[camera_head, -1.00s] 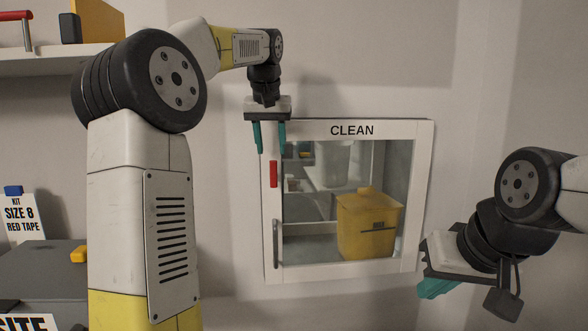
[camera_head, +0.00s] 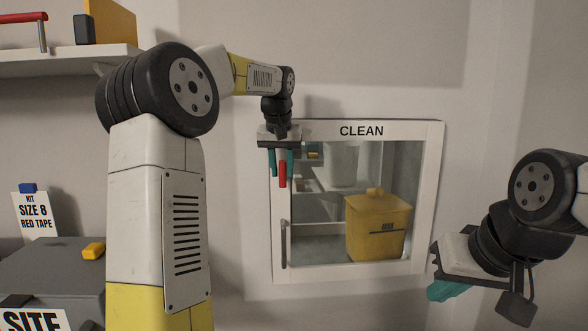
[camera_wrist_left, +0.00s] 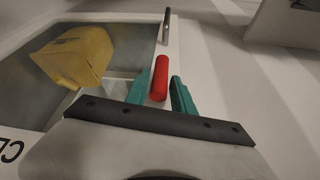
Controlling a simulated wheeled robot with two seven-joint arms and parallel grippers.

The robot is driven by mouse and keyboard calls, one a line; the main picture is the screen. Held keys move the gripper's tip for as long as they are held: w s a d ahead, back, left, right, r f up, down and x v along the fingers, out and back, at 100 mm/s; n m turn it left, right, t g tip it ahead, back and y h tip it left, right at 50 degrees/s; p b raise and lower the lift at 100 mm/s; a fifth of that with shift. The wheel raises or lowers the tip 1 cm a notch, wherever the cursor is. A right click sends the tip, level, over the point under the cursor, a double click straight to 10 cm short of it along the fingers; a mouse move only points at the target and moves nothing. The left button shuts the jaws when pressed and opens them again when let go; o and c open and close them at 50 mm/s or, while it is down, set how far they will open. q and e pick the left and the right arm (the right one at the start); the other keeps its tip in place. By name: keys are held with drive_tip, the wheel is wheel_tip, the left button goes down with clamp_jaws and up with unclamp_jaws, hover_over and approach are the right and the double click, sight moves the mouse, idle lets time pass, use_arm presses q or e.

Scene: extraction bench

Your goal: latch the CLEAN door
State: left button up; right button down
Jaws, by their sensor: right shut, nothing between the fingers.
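The CLEAN door (camera_head: 362,271) is a white-framed glass door on the wall, and it looks shut against its frame. Its red latch handle (camera_head: 282,174) is upright on the left side of the frame, above a grey pull bar (camera_head: 283,244). My left gripper (camera_head: 281,164) is open, pointing down, with its teal fingers on either side of the red handle's upper part. In the left wrist view the red handle (camera_wrist_left: 159,78) lies between the teal fingers (camera_wrist_left: 157,93), with gaps visible. My right gripper (camera_head: 447,291) is shut and empty, to the right of the door.
Behind the glass are a yellow bin (camera_head: 376,226) and a pale container (camera_head: 341,164). A shelf (camera_head: 65,62) is at upper left.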

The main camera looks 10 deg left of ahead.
use_arm(q)
clamp_jaws()
drive_tip(key=shift+d+y, duration=0.2)
drive_tip(key=shift+y, duration=0.2)
drive_tip(key=shift+w+d+m+g+y, duration=0.15)
drive_tip(key=shift+d+m+g+y, duration=0.2)
drive_tip(key=shift+y, duration=0.45)
drive_tip(key=shift+w+d+f+m+g+y, duration=0.1)
drive_tip(key=shift+d+f+m+g+y, duration=0.35)
drive_tip(key=shift+y, duration=1.9)
drive_tip(key=shift+w+d+f+m+g+y, duration=0.2)
drive_tip(key=shift+f+m+y, duration=0.45)
drive_tip(key=shift+y, duration=1.75)
drive_tip(key=shift+s+d+f+m+g+y, duration=0.1)
drive_tip(key=shift+d+f+m+g+y, duration=0.4)
drive_tip(key=shift+y, duration=1.85)
drive_tip(key=shift+w+a+r+m, duration=0.1)
drive_tip(key=shift+a+m, duration=0.1)
drive_tip(key=shift+m, duration=0.05)
